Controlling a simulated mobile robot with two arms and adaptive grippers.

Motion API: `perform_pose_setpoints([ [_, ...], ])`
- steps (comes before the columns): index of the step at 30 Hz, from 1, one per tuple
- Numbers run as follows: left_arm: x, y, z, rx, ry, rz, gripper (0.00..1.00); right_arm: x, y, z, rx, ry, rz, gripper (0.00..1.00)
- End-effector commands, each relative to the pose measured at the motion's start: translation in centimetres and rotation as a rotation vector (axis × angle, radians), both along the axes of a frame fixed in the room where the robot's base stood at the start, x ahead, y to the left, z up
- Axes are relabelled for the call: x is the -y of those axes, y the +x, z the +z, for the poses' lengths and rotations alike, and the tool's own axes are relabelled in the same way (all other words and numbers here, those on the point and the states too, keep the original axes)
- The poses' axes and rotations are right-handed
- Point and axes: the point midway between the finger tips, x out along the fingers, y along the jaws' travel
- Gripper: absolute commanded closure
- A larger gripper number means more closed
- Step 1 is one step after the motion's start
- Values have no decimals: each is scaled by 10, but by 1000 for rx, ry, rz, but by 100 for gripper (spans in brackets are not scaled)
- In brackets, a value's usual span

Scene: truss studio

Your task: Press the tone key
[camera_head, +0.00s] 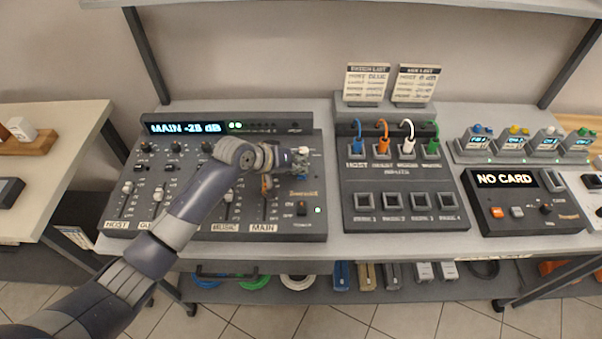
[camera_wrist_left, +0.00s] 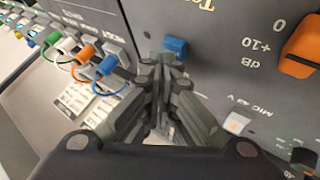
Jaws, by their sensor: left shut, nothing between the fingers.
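The tone key is not labelled legibly in either view. A blue key (camera_wrist_left: 175,46) on the sound mixer (camera_head: 135,212) shows in the left wrist view just beyond my fingertips; its label is hidden or unreadable, so I cannot tell whether it is the tone key. My left gripper (camera_head: 292,162) is over the right part of the mixer, with its fingers shut and empty. In the left wrist view its fingertips (camera_wrist_left: 165,72) sit close to the blue key; I cannot tell whether they touch it. My right gripper is in neither view.
An orange fader cap (camera_wrist_left: 303,45) and a white key by the "MIC 48 V" label (camera_wrist_left: 236,122) are beside the fingers. A panel with coloured cables (camera_head: 403,199) stands right of the mixer. A "NO CARD" unit (camera_head: 520,211) is farther right.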

Motion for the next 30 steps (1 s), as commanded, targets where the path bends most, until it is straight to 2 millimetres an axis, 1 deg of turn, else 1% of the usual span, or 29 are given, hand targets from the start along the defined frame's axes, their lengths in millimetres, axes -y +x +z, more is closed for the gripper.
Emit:
perform_pose_setpoints([
  [14, 0, 0, 0, 0, 0, 0, 100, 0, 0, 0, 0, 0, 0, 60],
  [22, 0, 0, -9, -1, 0, 0, 100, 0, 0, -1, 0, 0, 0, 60],
  [30, 0, -1, -11, -4, 2, 0, 100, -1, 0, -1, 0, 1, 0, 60],
])
